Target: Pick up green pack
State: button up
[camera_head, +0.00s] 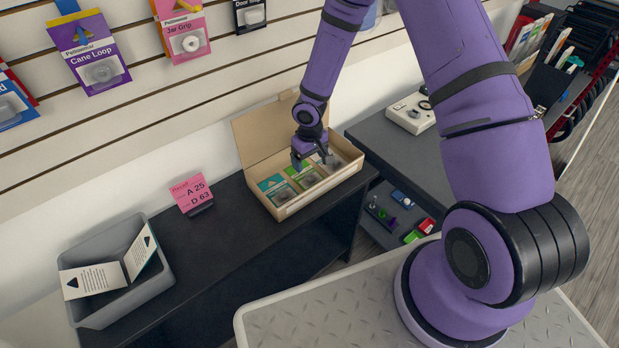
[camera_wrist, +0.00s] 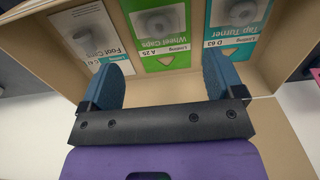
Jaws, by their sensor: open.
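The green pack, labelled Wheel Caps A 25 (camera_wrist: 158,30), lies in an open cardboard box, between a teal Tap Turner D 63 pack (camera_wrist: 238,30) and a white Foot Caps pack (camera_wrist: 90,38). In the head view, the green pack (camera_head: 299,176) lies in the middle of the box (camera_head: 322,191), partly hidden by my gripper. My gripper (camera_head: 309,162) is over the box. In the wrist view, my gripper (camera_wrist: 165,78) is open and empty, its blue fingers apart on either side of the green pack's lower end, not visibly touching it.
The box stands on a dark shelf (camera_head: 225,240) with its lid raised at the back. A pink sign (camera_head: 190,193) reading A 25 and D 63 stands left of it. A grey bin (camera_head: 128,305) holds white cards. Packs hang on the slatted wall behind.

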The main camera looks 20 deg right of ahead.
aim_at(309, 173)
jog(key=shift+w+f, duration=0.2)
jog(key=shift+f, duration=3.55)
jog(key=shift+c, duration=0.4)
jog(key=c, duration=0.9)
